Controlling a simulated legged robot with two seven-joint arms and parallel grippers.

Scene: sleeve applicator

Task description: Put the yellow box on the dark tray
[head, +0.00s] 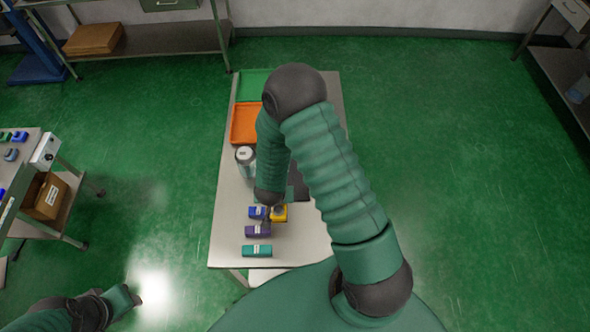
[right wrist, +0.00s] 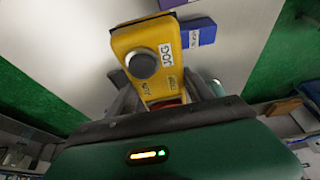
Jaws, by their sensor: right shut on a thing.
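The yellow box (head: 279,213) is at the front part of the table, just below the end of my right arm in the head view. In the right wrist view the yellow box (right wrist: 150,40) shows a round grey knob and a JOG label. My right gripper (right wrist: 165,92) is shut on it, with a finger on each side. I cannot tell if the box still touches the table. The dark tray (head: 301,183) lies behind the box, largely hidden by my right arm. My left gripper (head: 130,297) is low at the left, away from the table; its jaws are unclear.
A blue box (head: 257,212) is close beside the yellow one. A purple box (head: 258,231) and a teal box (head: 257,251) lie nearer. A grey-lidded canister (head: 245,158), an orange tray (head: 244,124) and a green tray (head: 252,83) stand farther back on the table (head: 226,222).

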